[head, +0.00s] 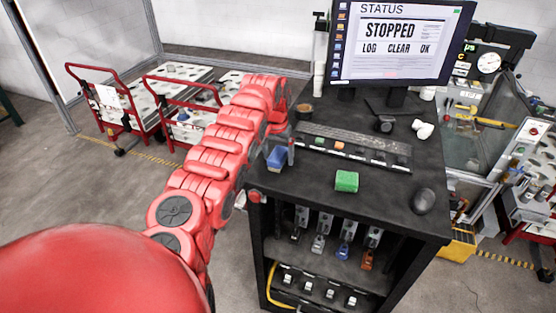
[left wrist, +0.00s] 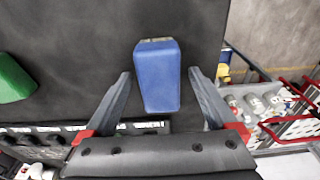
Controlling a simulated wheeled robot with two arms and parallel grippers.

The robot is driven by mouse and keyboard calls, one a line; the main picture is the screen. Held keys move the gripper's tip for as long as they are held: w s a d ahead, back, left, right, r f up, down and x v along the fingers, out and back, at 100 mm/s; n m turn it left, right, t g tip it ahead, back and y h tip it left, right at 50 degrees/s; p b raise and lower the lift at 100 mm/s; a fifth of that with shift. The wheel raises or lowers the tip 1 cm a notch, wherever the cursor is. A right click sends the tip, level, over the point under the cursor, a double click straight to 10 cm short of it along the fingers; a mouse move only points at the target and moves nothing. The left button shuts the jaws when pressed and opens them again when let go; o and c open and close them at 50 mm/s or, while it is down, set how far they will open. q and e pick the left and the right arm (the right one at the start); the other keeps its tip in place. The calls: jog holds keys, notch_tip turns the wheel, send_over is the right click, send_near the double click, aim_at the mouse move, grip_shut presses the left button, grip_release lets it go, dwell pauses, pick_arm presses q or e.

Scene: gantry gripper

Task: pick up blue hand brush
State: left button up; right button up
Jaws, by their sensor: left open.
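The blue hand brush (head: 276,158) is at the left edge of the black workstation top. In the left wrist view the brush (left wrist: 158,85) shows as a blue block with a narrow pale strip at its top end. My left gripper (head: 283,149) is at the brush, partly covering it in the head view. In the left wrist view its open fingers (left wrist: 159,73) stand on either side of the brush, with gaps on both sides. My right gripper is not in view.
A green block (head: 347,181) lies on the black worktop (head: 310,187), right of the brush. A keyboard-like strip (head: 355,149), a mouse (head: 424,201) and a monitor (head: 398,40) are also there. Red-handled carts (head: 112,105) stand at the left.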

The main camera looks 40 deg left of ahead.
pick_arm(q)
grip_shut()
dwell(0.5)
